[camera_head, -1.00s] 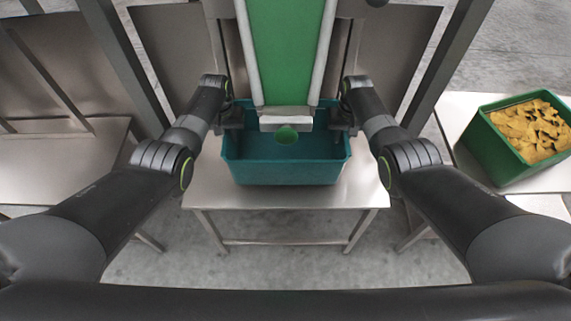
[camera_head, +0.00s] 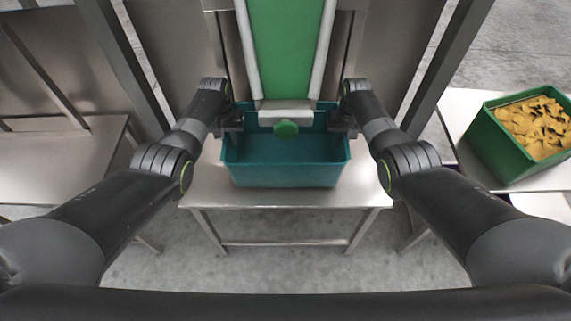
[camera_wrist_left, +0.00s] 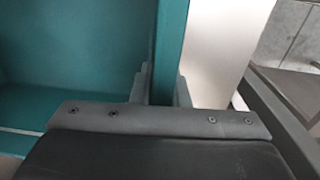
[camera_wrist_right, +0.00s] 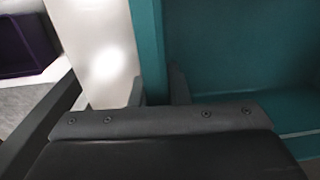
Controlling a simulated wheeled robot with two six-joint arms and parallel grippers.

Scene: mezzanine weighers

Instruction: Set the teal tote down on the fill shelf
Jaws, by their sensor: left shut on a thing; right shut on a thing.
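The teal tote (camera_head: 285,174) is upright and looks empty in the part I see, at the centre of the head view. It is over the steel fill shelf (camera_head: 205,190), below the end of the green chute. I cannot tell whether its base touches the shelf. My left gripper (camera_head: 234,121) is shut on the tote's left wall, and that wall shows between the fingers in the left wrist view (camera_wrist_left: 168,50). My right gripper (camera_head: 340,121) is shut on the right wall, which also shows in the right wrist view (camera_wrist_right: 148,50). The chute hides part of the tote's far side.
A green tote (camera_head: 492,143) of yellow-brown pieces stands on the right table. Grey posts (camera_head: 128,65) flank the shelf. The left table (camera_head: 60,165) is bare.

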